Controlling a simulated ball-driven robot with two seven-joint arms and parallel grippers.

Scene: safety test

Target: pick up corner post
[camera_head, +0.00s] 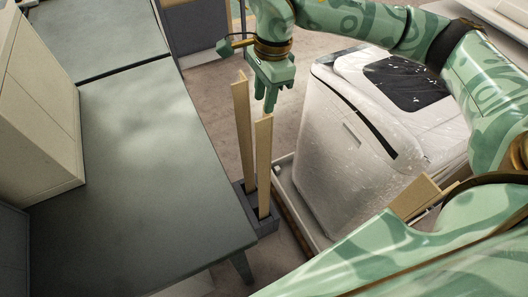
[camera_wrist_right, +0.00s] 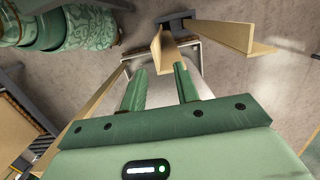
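Two tan L-shaped corner posts stand upright in a dark grey holder (camera_head: 262,226) beside the table, the nearer post (camera_head: 263,165) and the farther post (camera_head: 242,125). My right gripper (camera_head: 268,106) points down just above the top of the nearer post. In the right wrist view its fingers (camera_wrist_right: 160,78) are apart with nothing held between them. One post (camera_wrist_right: 159,50) shows just beyond the fingertips, and the other post (camera_wrist_right: 232,36) lies to its right. The holder (camera_wrist_right: 179,20) shows past them. My left gripper is not in view.
A dark grey table (camera_head: 145,165) with a beige box (camera_head: 35,110) fills the left. A plastic-wrapped appliance (camera_head: 350,150) stands on a pallet right of the posts. A tan piece (camera_head: 422,197) shows at lower right. Some floor behind the posts is clear.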

